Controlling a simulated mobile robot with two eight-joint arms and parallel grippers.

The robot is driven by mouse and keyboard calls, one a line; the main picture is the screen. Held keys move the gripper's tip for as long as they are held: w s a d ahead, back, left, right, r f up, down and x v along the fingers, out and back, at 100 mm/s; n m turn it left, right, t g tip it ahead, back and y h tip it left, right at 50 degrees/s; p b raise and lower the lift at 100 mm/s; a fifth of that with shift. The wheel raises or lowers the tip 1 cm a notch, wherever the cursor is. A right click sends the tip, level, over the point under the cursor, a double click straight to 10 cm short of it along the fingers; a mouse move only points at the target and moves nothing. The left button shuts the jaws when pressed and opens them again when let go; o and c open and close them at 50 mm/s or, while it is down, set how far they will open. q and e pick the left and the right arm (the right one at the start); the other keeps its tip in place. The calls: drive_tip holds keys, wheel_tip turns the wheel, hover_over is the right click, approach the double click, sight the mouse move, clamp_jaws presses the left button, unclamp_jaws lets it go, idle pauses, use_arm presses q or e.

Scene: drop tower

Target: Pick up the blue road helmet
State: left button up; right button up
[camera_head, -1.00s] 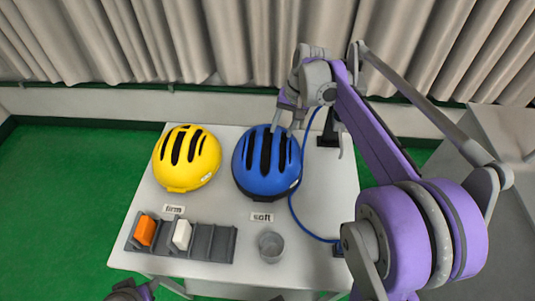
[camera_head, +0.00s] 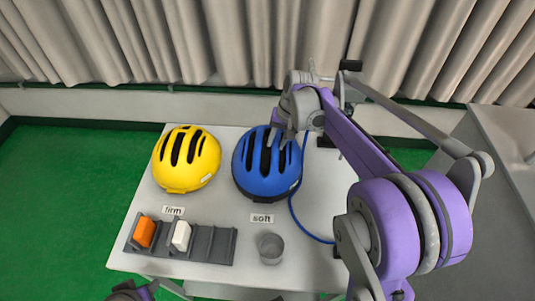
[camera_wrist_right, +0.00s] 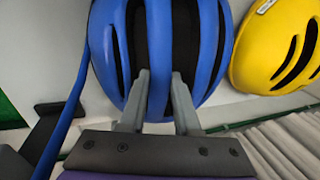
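The blue road helmet (camera_head: 254,181), with dark vents, sits on the white table's right half. My right gripper (camera_head: 283,131) is at the helmet's far edge, fingers pointing down. In the right wrist view, its fingers (camera_wrist_right: 161,74) are apart, one on each side of a blue rib of the helmet (camera_wrist_right: 208,40). The fingers are very close to the rib; I cannot tell if they touch it. A dark and purple part of my left arm (camera_head: 130,291) shows at the bottom edge; its fingers are not clear.
A yellow helmet (camera_head: 186,158) stands close on the left. Labels "firm" (camera_head: 173,211) and "soft" (camera_head: 262,219), a dark rack (camera_head: 210,243) with orange and white blocks, and a grey cup (camera_head: 271,247) are nearer. A blue cable (camera_head: 308,233) runs right of the blue helmet.

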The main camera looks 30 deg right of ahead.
clamp_jaws()
drive_tip(key=shift+r, duration=0.15)
idle(1.1)
